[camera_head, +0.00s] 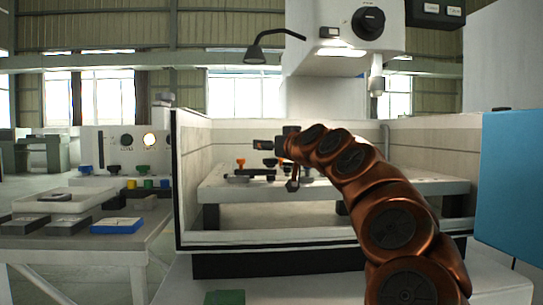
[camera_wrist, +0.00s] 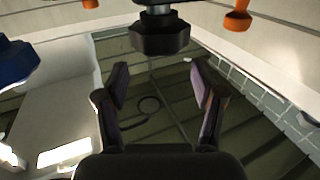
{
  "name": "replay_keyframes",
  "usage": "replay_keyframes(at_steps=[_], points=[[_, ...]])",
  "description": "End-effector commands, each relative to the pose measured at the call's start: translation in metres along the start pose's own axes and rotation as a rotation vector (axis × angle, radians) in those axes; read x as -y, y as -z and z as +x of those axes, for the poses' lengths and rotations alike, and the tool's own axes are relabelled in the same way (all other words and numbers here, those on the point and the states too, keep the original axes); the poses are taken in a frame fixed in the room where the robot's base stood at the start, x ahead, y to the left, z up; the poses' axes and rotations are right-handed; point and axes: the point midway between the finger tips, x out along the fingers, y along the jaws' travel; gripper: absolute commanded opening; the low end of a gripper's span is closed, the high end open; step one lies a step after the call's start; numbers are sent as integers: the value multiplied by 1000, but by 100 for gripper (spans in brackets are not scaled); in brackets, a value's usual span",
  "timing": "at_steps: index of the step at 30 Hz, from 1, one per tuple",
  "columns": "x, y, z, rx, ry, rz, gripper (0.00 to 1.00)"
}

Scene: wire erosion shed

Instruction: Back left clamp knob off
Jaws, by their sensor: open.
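In the head view, my gripper (camera_head: 258,145) is above the worktable (camera_head: 425,187) inside the machine tank, pointing left. An orange knob (camera_wrist: 237,22) is at the upper right, a blue knob (camera_wrist: 15,62) at the left edge. I cannot tell which is the back left clamp's.
The tank wall (camera_head: 190,170) borders the table on the left. The machine head (camera_head: 345,40) and its nozzle (camera_head: 377,85) hang above. A blue panel (camera_head: 510,185) stands at right.

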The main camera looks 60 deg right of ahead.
Motion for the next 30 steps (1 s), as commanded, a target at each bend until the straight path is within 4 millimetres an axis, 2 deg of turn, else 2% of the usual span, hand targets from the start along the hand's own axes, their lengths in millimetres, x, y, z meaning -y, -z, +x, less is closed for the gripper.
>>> replay_keyframes(at_steps=[3, 18, 30], points=[[1, 14, 0, -3, 0, -1, 68], [0, 52, 0, -3, -2, 0, 68], [2, 59, 1, 2, 3, 0, 68]])
